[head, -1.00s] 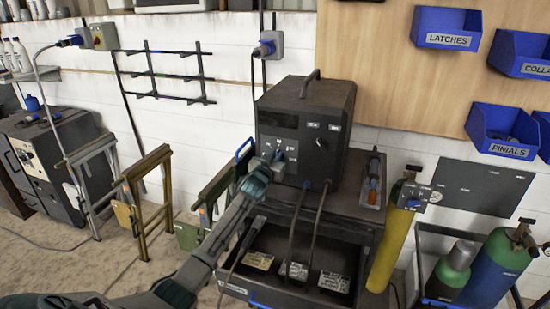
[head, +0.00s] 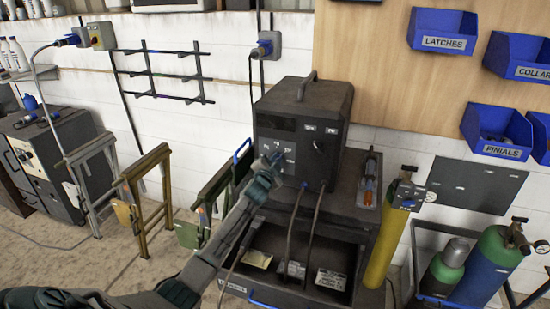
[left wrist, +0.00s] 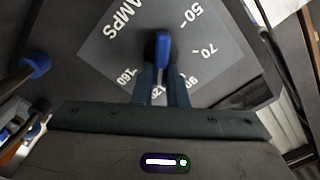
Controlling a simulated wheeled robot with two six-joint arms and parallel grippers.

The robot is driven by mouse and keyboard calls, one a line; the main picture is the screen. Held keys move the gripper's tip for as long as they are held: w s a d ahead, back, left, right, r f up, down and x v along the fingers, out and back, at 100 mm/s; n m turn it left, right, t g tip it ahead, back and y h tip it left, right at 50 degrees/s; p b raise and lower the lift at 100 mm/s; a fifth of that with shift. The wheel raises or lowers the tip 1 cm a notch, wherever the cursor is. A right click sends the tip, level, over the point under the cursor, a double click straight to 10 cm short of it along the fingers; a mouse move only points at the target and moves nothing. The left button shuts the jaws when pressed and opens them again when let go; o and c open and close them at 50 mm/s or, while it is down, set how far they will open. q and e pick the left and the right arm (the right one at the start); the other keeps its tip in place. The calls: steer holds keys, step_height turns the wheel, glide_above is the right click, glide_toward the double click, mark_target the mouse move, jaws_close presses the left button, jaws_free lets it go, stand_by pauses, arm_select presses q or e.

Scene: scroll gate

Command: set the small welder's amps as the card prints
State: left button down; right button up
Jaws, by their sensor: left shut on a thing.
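The small welder (head: 318,112) is a dark box on a cart, with a dial panel on its front. My left gripper (head: 274,158) is at that panel, shut on the amps knob. In the left wrist view the blue-topped knob (left wrist: 163,48) stands between my left fingers (left wrist: 163,84). The dial plate (left wrist: 112,48) around it prints AMPS, 50, 70, 90, 120 and 160; the fingers partly cover the lower numbers. I cannot tell surely which number the knob points to. Cards lie in the cart's tray: a yellowish one (head: 258,258) and white ones (head: 331,279); their print is too small to read.
Two cables hang from the welder's front over the tray (head: 262,291). A yellow gas cylinder (head: 380,245) stands close right of the cart. Green and brown frames (head: 150,195) stand to the left. Blue bins (head: 497,130) hang on the board at right.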

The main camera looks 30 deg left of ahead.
arm_select(q)
steer(key=shift+d+f+m+p, duration=0.15)
steer(key=shift+m+p, duration=0.35)
steer(key=shift+m, duration=1.15)
steer(key=shift+a+f+m+p, duration=0.1)
steer(key=shift+f+m+p, duration=0.3)
steer(key=shift+m, duration=1.3)
steer(key=shift+d+f+m+p, duration=0.1)
steer(key=shift+m+p, duration=0.55)
steer(key=shift+m, duration=1)
steer(key=c, duration=1.5)
jaws_free()
steer(key=shift+o, duration=0.2)
steer(key=b+v, duration=0.1)
steer(key=v, duration=0.9)
steer(key=shift+s+b, duration=0.3)
steer(key=shift+s, duration=0.1)
